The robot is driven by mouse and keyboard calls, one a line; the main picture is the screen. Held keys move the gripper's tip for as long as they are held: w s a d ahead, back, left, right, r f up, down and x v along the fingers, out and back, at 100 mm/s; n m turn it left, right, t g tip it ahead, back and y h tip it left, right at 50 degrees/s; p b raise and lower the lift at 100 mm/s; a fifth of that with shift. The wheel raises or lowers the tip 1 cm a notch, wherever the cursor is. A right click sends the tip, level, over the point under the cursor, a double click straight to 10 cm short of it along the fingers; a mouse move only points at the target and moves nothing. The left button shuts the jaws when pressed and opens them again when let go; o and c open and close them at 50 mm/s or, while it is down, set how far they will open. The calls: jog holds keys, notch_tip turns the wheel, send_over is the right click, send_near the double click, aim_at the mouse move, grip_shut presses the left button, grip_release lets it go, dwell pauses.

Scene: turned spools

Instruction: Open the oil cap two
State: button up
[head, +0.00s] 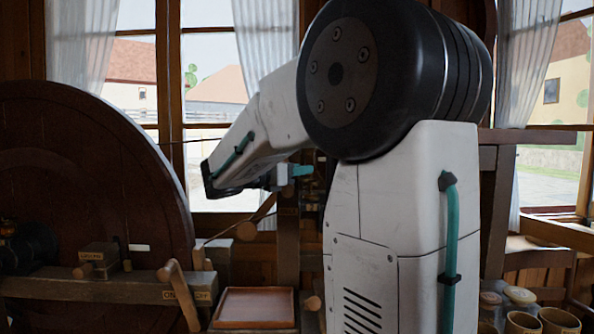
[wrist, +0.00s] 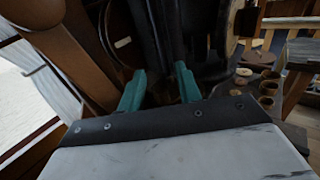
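I cannot pick out oil cap two for certain in either view. Small round tan containers stand at the lower right of the head view; two have pale lids, one of them the lidded container (head: 520,296), and the cup in front (head: 558,320) looks open. Similar round containers (wrist: 267,88) show at the right of the wrist view, well to the right of my fingers. My gripper (wrist: 160,82) has its two teal fingers apart with nothing clearly between them. In the head view only a teal part of my gripper (head: 301,170) shows; my arm hides the rest.
A large dark wheel (head: 95,190) fills the left. A wooden beam (head: 70,288) with a lever (head: 180,292) and an "ON" label runs before it. A shallow wooden tray (head: 255,308) lies at lower centre. Dark posts (wrist: 150,35) stand close beyond my fingers.

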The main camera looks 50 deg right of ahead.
grip_shut()
jog(key=shift+w+d+m+g+y, duration=0.2)
jog(key=shift+m+g+y, duration=0.15)
jog(key=shift+m+g, duration=0.6)
jog(key=shift+w+d+m+g+y, duration=0.1)
jog(key=shift+w+m+g+y, duration=0.2)
jog(key=shift+m+g, duration=0.65)
jog(key=shift+s+n+g, duration=0.1)
jog(key=shift+n+g, duration=0.2)
grip_release()
jog(key=v, duration=0.8)
